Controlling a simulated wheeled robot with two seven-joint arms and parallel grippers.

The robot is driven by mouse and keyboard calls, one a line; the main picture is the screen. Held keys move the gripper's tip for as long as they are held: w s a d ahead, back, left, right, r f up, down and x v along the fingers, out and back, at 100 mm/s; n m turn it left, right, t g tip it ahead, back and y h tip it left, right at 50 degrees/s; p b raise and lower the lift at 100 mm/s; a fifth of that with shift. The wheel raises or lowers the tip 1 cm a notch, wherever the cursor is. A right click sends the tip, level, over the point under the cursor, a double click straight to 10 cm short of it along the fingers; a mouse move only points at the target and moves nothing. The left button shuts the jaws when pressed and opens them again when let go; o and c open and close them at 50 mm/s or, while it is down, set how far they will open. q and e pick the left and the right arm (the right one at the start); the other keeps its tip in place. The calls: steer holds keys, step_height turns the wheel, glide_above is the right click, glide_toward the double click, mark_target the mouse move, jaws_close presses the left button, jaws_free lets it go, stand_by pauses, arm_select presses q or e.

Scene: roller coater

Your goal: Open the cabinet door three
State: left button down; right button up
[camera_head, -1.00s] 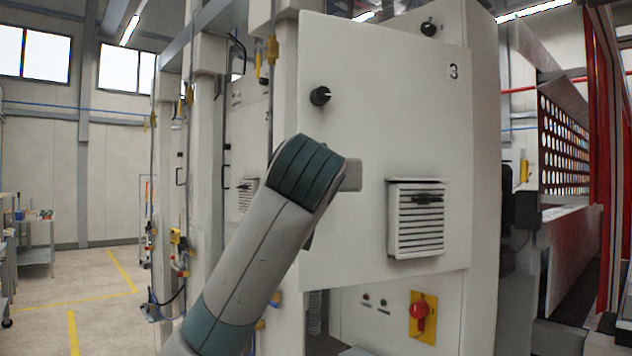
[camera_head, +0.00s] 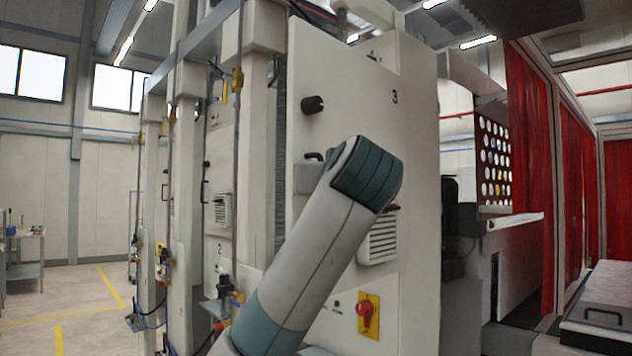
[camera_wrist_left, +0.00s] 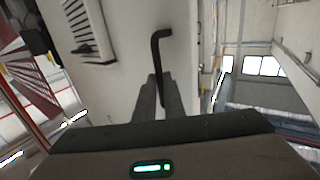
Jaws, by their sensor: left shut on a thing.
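Cabinet door three (camera_head: 350,105) is a pale panel marked 3 in the head view, with a black knob (camera_head: 313,105) at its upper left. A black handle (camera_head: 314,156) shows just left of my arm. In the left wrist view the bent black handle (camera_wrist_left: 156,60) stands against the pale door panel (camera_wrist_left: 125,30). My left gripper (camera_wrist_left: 158,98) is shut on the lower part of this handle. In the head view my left forearm hides the gripper and part of the door. I cannot tell how far the door stands from its frame. My right gripper is out of view.
A vent grille (camera_head: 378,240) and a red rotary switch on a yellow plate (camera_head: 368,315) are partly beside my arm. Cabinet two (camera_head: 220,170) stands to the left. Open floor (camera_head: 90,310) lies farther left. Red curtains (camera_head: 530,180) hang at the right.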

arm_select(q)
steer(key=shift+s+d, duration=0.1)
steer(key=shift+d, duration=0.4)
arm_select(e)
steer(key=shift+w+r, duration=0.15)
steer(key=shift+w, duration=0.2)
arm_select(q)
steer(key=shift+a+f, duration=0.1)
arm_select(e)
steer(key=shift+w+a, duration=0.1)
